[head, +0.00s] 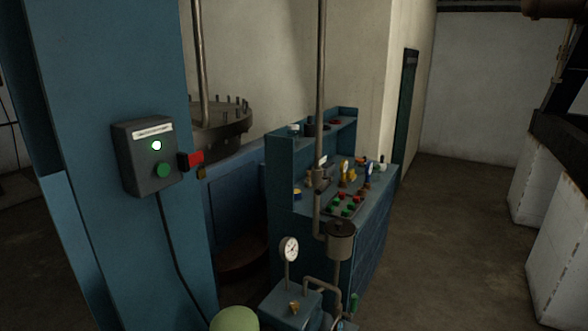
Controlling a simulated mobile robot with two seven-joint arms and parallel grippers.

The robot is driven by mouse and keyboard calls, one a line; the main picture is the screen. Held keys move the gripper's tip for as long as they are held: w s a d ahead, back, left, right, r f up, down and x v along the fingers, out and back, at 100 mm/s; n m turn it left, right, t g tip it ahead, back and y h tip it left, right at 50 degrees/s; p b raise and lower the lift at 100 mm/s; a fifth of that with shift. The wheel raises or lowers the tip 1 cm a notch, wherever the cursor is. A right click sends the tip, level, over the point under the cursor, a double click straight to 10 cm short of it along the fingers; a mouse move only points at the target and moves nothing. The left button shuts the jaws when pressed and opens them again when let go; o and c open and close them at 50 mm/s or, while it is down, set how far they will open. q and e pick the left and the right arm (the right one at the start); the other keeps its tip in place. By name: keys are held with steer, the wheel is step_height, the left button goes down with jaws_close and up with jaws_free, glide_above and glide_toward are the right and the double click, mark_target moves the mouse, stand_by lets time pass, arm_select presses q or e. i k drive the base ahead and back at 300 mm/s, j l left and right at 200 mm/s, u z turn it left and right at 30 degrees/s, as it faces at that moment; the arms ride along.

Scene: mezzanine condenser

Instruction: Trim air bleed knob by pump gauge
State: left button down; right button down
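A round white-faced gauge (290,249) stands on a thin stem above a blue-grey pump block (284,297) at the bottom centre of the head view. A small brass-coloured knob (294,307) sits on the block just below the gauge; it looks like the air bleed knob, but its setting is too small to tell. The gauge needle is too small to read surely. Neither of my grippers is in view.
A blue column (110,75) with a grey switch box (147,157) stands at the left. A blue bench (376,225) with a button panel (346,205) and several small items stands behind the pump. A vertical pipe (321,90) rises before it. Floor (440,250) at the right is clear.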

mark_target(294, 306)
steer(key=i+l, duration=0.1)
steer(key=l, duration=0.6)
steer(key=i+l+u, duration=0.15)
steer(key=l, duration=0.55)
steer(key=i+l, duration=0.1)
steer(key=l, duration=0.25)
steer(key=i+l+u, duration=0.1)
steer(key=l, duration=0.25)
steer(key=i+l, duration=0.1)
steer(key=l, duration=0.25)
steer(key=i+l+u, duration=0.35)
steer(key=i+l, duration=0.45)
steer(key=i+j, duration=0.2)
steer(key=i, duration=0.3)
